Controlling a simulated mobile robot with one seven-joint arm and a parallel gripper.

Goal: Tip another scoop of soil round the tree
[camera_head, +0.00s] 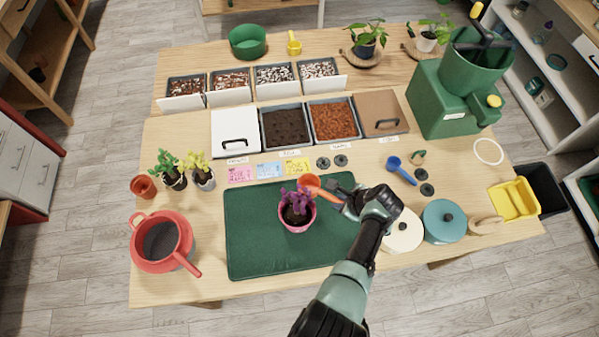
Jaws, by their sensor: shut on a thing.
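A small purple-leaved tree (297,199) stands upright in a pink pot (297,226) on the dark green mat (252,255). Dark soil shows inside the pot's rim. My gripper (343,199) is shut on the handle of an orange scoop (311,181), just right of the pot. The scoop's bowl is up by the tree's right side, close to the leaves. I cannot tell whether soil is in the bowl or whether it touches the tree. An open bin of dark soil (285,128) sits behind the mat.
The mat's left part is clear.

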